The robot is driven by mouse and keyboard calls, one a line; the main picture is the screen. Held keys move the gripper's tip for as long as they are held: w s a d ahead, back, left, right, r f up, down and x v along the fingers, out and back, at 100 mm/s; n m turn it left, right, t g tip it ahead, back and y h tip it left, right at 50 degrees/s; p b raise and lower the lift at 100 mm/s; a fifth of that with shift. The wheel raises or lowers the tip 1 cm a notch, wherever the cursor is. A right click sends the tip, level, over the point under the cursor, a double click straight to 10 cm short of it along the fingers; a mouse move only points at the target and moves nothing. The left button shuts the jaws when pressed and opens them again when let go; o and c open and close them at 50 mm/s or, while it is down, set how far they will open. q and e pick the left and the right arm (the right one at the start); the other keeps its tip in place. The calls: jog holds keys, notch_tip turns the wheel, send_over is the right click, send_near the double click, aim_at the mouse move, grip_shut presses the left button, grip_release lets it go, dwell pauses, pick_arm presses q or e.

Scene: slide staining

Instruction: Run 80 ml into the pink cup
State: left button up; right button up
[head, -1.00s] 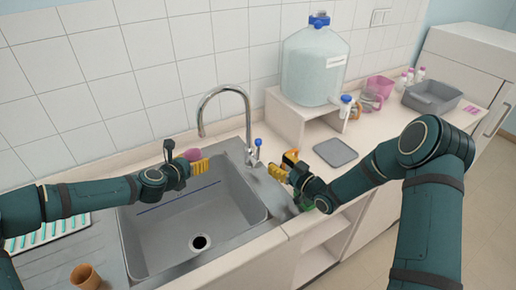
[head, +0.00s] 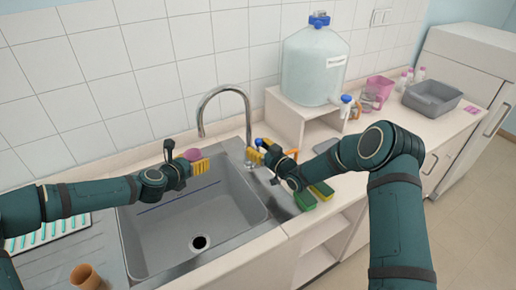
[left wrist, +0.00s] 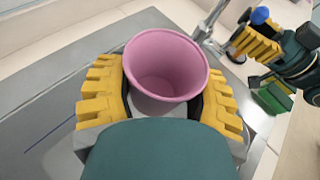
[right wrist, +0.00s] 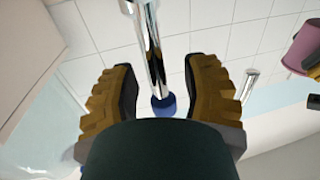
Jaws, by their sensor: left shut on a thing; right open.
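The pink cup (head: 193,154) is upright and looks empty in the left wrist view (left wrist: 165,62). My left gripper (head: 187,166) is shut around its sides and holds it above the back of the sink (head: 190,215), near the end of the spout of the tap (head: 226,90). I cannot tell whether it is exactly under the spout. My right gripper (head: 265,153) is open at the tap's blue-tipped lever (head: 258,142). In the right wrist view the blue tip (right wrist: 163,105) lies between the spread fingers, with no clear contact. No water stream shows.
A green and yellow sponge (head: 305,201) lies by the sink's right edge, below my right gripper. A large water jug (head: 314,68) stands on a shelf at the back right. A grey basin (head: 432,97) is farther right. A brown cup (head: 86,277) stands front left.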

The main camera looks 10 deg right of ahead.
grip_shut()
jog(key=shift+d, duration=0.1)
jog(key=shift+w+d+f+m+t, duration=0.25)
jog(key=shift+d+m, duration=0.4)
jog(key=shift+m, duration=0.45)
jog(key=shift+w+d+f+m+t, duration=0.25)
jog(key=shift+d+m, duration=0.35)
jog(key=shift+m, duration=0.5)
jog(key=shift+w+d+f+m+t, duration=0.2)
jog(key=shift+d+m, duration=0.45)
jog(key=shift+m, duration=0.45)
grip_release()
